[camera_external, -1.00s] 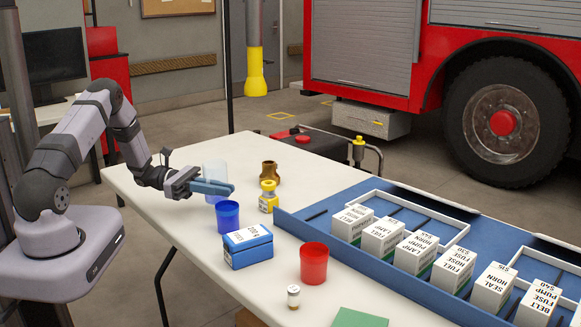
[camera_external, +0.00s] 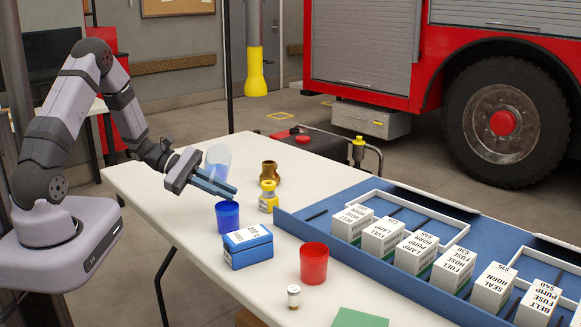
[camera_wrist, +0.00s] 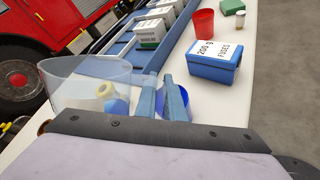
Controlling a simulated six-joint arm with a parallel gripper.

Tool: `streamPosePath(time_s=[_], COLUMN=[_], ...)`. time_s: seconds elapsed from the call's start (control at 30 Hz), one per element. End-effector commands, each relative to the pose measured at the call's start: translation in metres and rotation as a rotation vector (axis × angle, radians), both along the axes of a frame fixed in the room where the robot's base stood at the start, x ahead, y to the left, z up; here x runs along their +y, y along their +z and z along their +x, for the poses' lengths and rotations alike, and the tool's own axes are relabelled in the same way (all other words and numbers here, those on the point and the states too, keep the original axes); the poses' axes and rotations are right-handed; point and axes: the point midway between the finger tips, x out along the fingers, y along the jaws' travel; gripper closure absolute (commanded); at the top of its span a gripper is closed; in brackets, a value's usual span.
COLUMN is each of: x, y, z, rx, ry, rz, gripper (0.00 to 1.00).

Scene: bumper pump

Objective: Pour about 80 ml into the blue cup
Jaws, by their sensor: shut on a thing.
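My gripper (camera_external: 212,182) is shut on a clear beaker (camera_external: 217,158) and holds it above the table, tilted. The beaker also shows in the wrist view (camera_wrist: 85,75), large and see-through, beside my fingers; I cannot tell how much liquid is in it. The blue cup (camera_external: 228,217) stands upright on the table just below and slightly right of the beaker. In the wrist view the blue cup (camera_wrist: 183,102) is partly hidden behind my blue fingers. I cannot see a stream or the liquid level in the cup.
A blue fuse box (camera_external: 248,247) stands close in front of the cup. A yellow bottle (camera_external: 268,196) and a brass fitting (camera_external: 270,172) stand behind it. A red cup (camera_external: 314,264) and a small vial (camera_external: 293,296) are nearer. A blue tray (camera_external: 340,262) holds several white boxes.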

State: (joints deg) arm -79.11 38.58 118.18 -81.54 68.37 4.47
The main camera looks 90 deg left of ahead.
Motion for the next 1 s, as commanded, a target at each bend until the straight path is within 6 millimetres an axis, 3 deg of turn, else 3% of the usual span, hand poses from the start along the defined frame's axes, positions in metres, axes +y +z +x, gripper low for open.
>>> streamPosePath(time_s=[0.27, 0.4, 1.0], x=[0.004, 0.008, 0.017], y=[-0.005, 0.006, 0.010], z=[-0.001, -0.003, -0.008], rx=[0.071, 0.100, 0.167], ry=[0.001, 0.001, 0.005], rz=[0.157, 0.218, 0.366], gripper=[1.00, 1.00, 1.00])
